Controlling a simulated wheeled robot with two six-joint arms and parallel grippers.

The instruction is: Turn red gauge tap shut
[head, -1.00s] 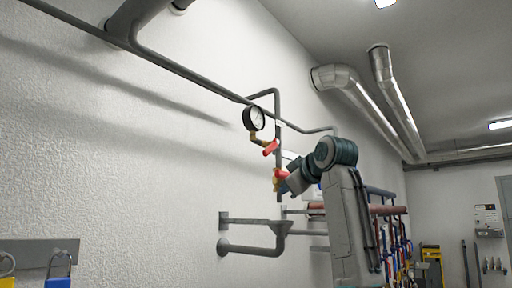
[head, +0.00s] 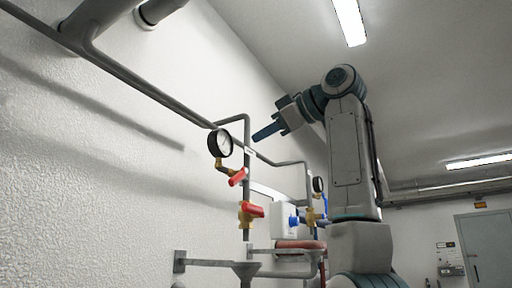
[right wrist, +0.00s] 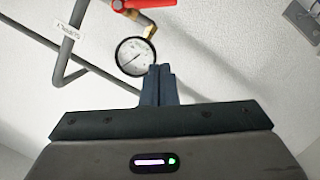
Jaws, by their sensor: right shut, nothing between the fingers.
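A round white-faced gauge (head: 220,143) with a dark rim sits on a brass elbow by the wall pipe. Just below it is the red gauge tap (head: 237,177), its handle slanted in the head view. In the right wrist view the gauge (right wrist: 135,56) is just beyond my fingertips, and the red tap handle (right wrist: 152,4) shows at the top edge, partly cut off. My right gripper (head: 256,137) is shut and empty, to the right of the gauge and above the tap, apart from the tap. It also shows in the right wrist view (right wrist: 158,72). My left gripper is out of view.
A second red-handled brass valve (head: 252,211) sits lower on the vertical pipe (head: 247,150). Farther back are another small gauge (head: 318,184) and a blue-handled valve (head: 310,215). A labelled grey pipe (right wrist: 70,42) runs left of the gauge in the right wrist view.

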